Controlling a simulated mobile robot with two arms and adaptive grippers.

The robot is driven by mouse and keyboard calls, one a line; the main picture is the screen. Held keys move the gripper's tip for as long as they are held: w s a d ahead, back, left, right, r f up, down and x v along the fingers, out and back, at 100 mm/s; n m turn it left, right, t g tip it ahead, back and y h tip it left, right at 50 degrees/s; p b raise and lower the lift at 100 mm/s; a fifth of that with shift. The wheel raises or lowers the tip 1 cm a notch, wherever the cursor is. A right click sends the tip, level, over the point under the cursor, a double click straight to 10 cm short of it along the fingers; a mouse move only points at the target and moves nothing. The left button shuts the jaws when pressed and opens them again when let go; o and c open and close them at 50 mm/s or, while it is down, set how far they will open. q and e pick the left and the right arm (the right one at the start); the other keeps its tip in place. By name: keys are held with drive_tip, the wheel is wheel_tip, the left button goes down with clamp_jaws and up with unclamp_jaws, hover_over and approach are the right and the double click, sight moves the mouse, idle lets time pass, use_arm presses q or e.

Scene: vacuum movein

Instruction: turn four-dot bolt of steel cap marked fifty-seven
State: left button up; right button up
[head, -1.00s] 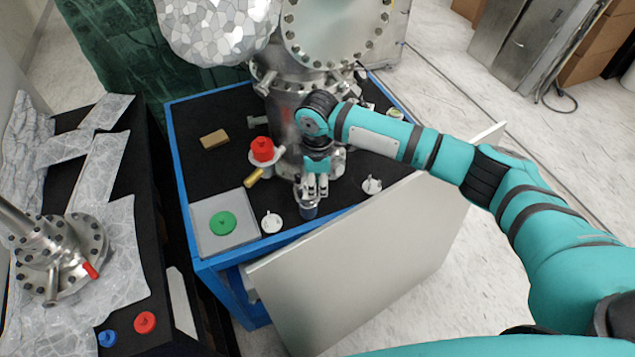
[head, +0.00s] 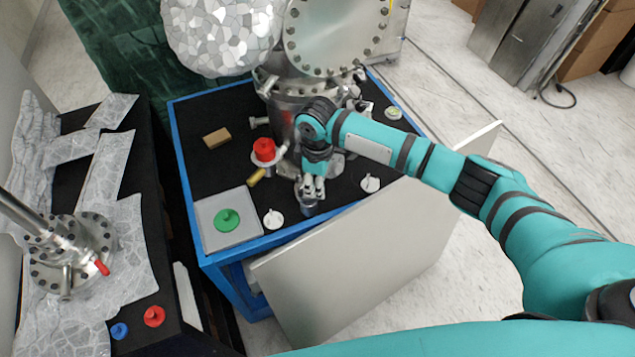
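My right gripper (head: 312,190) points down at the front of the black-topped blue bench, over a small dark cylindrical piece (head: 309,207). Its fingers are at the top of this piece; I cannot tell whether they grip it. A steel flanged vessel (head: 310,105) stands behind the gripper, with a large round steel cap (head: 335,35) ringed with bolts. Another bolted steel flange (head: 75,255) lies on the left table. The marking fifty-seven and bolt dots are too small to read in this view. My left gripper is not in view.
The blue bench (head: 186,185) carries a red cap (head: 264,150), a tan block (head: 217,138), a green knob (head: 227,220) on a grey plate (head: 207,243), and white caps (head: 273,218) (head: 370,183). A grey panel (head: 350,280) leans out in front. Blue (head: 119,331) and red (head: 154,316) knobs sit left.

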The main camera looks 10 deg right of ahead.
wheel_tip(320, 180, up, 12)
idle(0.5)
idle(0.3)
